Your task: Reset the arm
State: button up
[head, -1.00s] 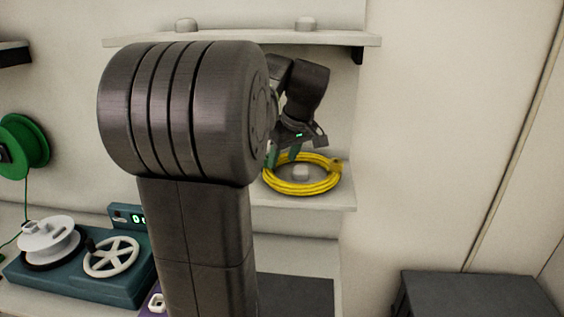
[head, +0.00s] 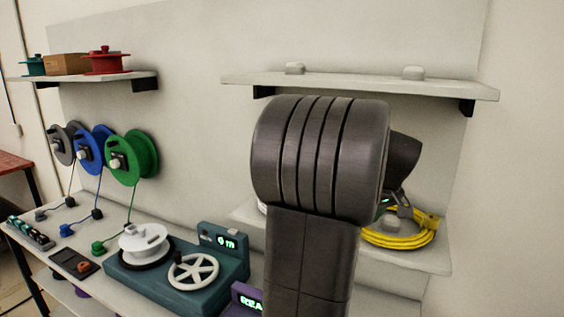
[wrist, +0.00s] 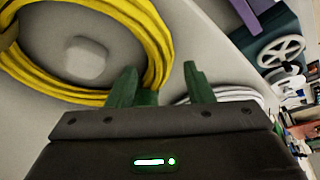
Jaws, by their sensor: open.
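In the wrist view my gripper (wrist: 160,84) is open, its two green fingers apart with nothing held between them. A coil of yellow cable (wrist: 158,50) lies on the shelf just beyond and to the left of the fingers. The yellow coil (head: 418,243) lies on the lower right shelf (head: 437,262), beside the wrist. A grey knob (wrist: 86,58) sits inside the coil in the wrist view.
A white coil (wrist: 235,95) lies right of the fingers. Left of my arm stands a teal machine (head: 215,277) with a white spool (head: 145,240) and handwheel (head: 193,271). Wall reels, including a green one (head: 145,155), hang farther left. An upper shelf (head: 350,86) overhangs the coil.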

jog(key=shift+s+r, duration=0.15)
jog(key=shift+r, duration=1)
jog(key=shift+f, duration=0.1)
